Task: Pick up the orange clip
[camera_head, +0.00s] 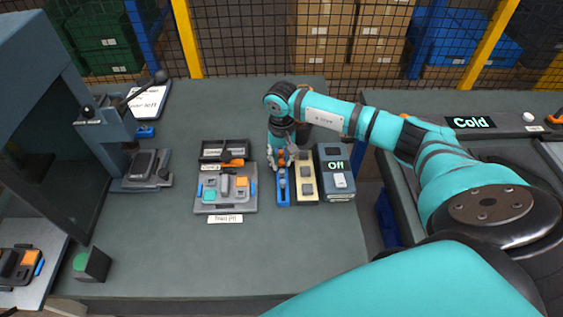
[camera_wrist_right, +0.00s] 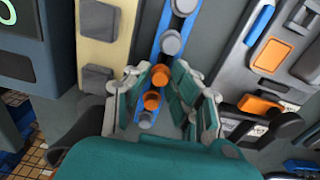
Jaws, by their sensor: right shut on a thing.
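The blue rail (camera_head: 283,190) stands on the table with a row of round pieces, grey and orange. My right gripper (camera_head: 282,158) is over its far end. In the right wrist view my right gripper (camera_wrist_right: 157,95) has its fingers on both sides of the rail, shut on a small orange piece, by its colour the orange clip (camera_wrist_right: 152,101). Another orange piece (camera_wrist_right: 160,76) sits close by it, and grey ones (camera_wrist_right: 170,43) follow along the blue rail (camera_wrist_right: 160,25). The fingers partly hide the clip, and I cannot tell whether it is clear of the rail. My left gripper is not in view.
A cream block (camera_head: 306,190) and a grey box reading "Off" (camera_head: 337,185) stand close right of the rail. A lever press (camera_head: 140,170) stands further left.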

